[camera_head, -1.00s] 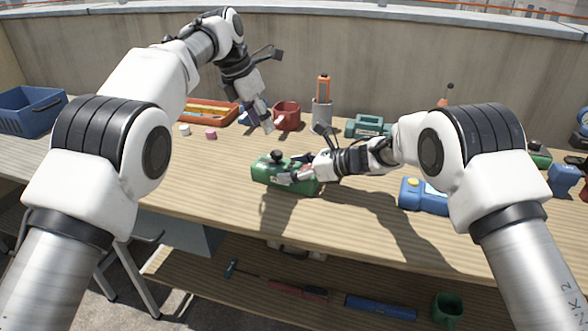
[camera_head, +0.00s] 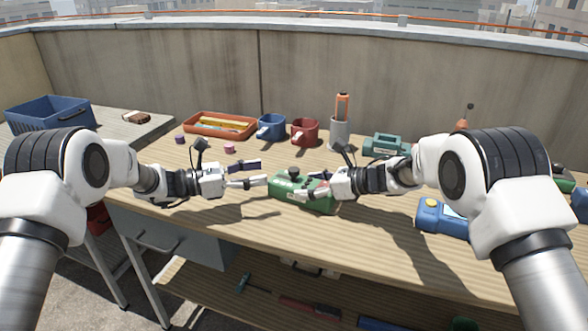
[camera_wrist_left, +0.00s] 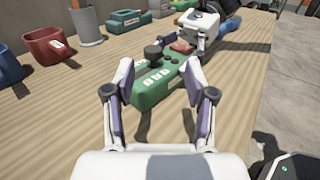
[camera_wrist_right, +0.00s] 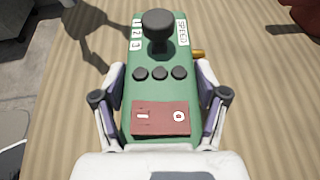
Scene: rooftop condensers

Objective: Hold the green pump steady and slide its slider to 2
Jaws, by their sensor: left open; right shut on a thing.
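The green pump (camera_head: 292,194) lies on the wooden bench in front of me. My right gripper (camera_head: 312,186) is shut across its body at the red panel (camera_wrist_right: 160,117) end. The slider, a black knob on a stem (camera_wrist_right: 158,28), stands up at the pump's other end. In the right wrist view it sits between the 1, 2, 3 labels (camera_wrist_right: 136,34) and a SPEED label (camera_wrist_right: 182,33); the knob hides its base, so I cannot tell its exact setting. My left gripper (camera_head: 252,173) is open, just left of the pump, its fingers pointing at the knob end (camera_wrist_left: 152,84).
Behind stand a blue mug (camera_head: 271,127), a red mug (camera_head: 305,132), a grey holder (camera_head: 339,133) and an orange tray (camera_head: 203,129). A teal device (camera_head: 382,145) is at the back right. A blue device (camera_head: 440,220) lies right. Bench front-left of the pump is clear.

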